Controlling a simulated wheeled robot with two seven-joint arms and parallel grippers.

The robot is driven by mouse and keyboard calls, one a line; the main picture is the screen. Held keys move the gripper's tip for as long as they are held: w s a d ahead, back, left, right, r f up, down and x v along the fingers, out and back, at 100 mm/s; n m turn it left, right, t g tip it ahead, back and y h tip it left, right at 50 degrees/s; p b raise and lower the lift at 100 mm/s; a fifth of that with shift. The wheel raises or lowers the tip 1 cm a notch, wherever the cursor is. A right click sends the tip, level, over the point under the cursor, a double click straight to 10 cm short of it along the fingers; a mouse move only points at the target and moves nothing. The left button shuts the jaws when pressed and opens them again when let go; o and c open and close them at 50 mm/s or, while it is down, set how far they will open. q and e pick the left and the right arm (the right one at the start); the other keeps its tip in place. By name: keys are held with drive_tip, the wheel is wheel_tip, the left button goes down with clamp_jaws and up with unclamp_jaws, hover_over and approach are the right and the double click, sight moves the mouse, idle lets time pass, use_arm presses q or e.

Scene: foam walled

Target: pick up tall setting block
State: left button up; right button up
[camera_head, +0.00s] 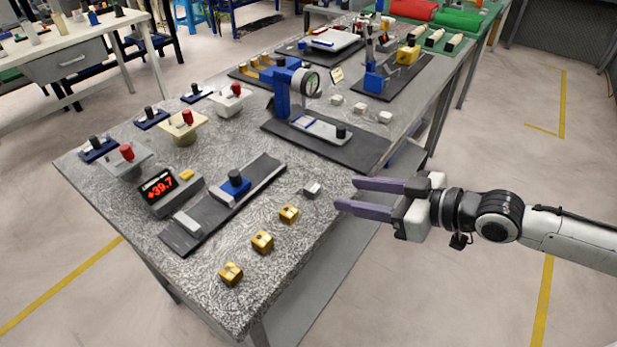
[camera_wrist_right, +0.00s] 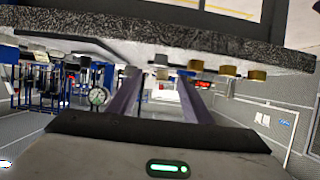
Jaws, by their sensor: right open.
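Which piece is the tall setting block I cannot tell for sure. A small grey block (camera_head: 312,190) sits near the table's right edge, and several gold blocks stand in a row nearer the front: one (camera_head: 288,213), another (camera_head: 262,241) and the front one (camera_head: 231,273). My right gripper (camera_head: 345,194) is open and empty, its purple fingers pointing left towards the grey block and apart from it. In the right wrist view the fingers (camera_wrist_right: 158,100) are spread, and gold blocks (camera_wrist_right: 228,71) show to the right. My left gripper is not in view.
The speckled table (camera_head: 225,205) holds a dark rail with a blue slider (camera_head: 235,185), a red-digit display (camera_head: 158,188) and a blue stand with a dial (camera_head: 283,92). Several pale blocks (camera_head: 360,108) stand farther back. Open floor lies right of the table.

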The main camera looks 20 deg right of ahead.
drive_tip(key=x, duration=0.9)
drive_tip(key=shift+w+a+f+p, duration=0.15)
drive_tip(key=shift+w+a+p, duration=0.1)
drive_tip(key=shift+p, duration=0.15)
clamp_jaws()
wheel_tip(320, 180, up, 10)
wheel_tip(320, 180, up, 12)
drive_tip(key=m+t+h, duration=0.3)
drive_tip(key=m+h, duration=0.5)
hover_over(315, 188)
drive_tip(key=s+d, duration=0.4)
drive_tip(key=s, duration=0.3)
drive_tip(key=shift+s+d+r, duration=0.15)
drive_tip(key=shift+r, duration=0.05)
